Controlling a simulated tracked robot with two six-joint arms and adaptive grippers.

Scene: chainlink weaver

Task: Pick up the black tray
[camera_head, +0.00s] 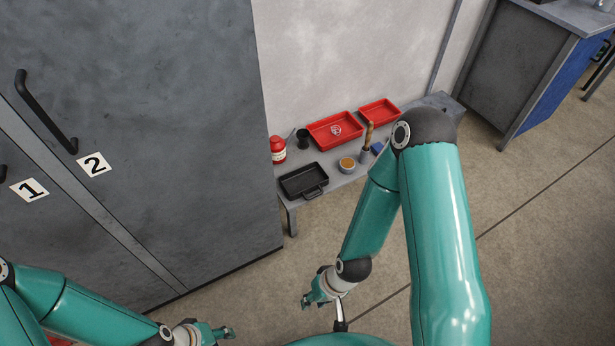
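The black tray (302,181) is a shallow rectangular tray with a handle at its front right. It lies flat at the left end of a low grey bench, close to the grey cabinet. My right gripper (307,302) hangs over the floor, in front of the bench and well apart from the tray. My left gripper (230,333) is at the bottom edge, farther from the tray. Neither gripper touches the tray. Both grippers show small, and the gap between their fingers is not clear.
The bench (337,180) also holds a red bottle (278,150), a black cup (303,139), two red trays (318,133) (378,112), a small bowl (346,164) and a brush-like tool (368,135). The tall cabinet (190,130) stands left. Floor (265,290) before the bench is clear.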

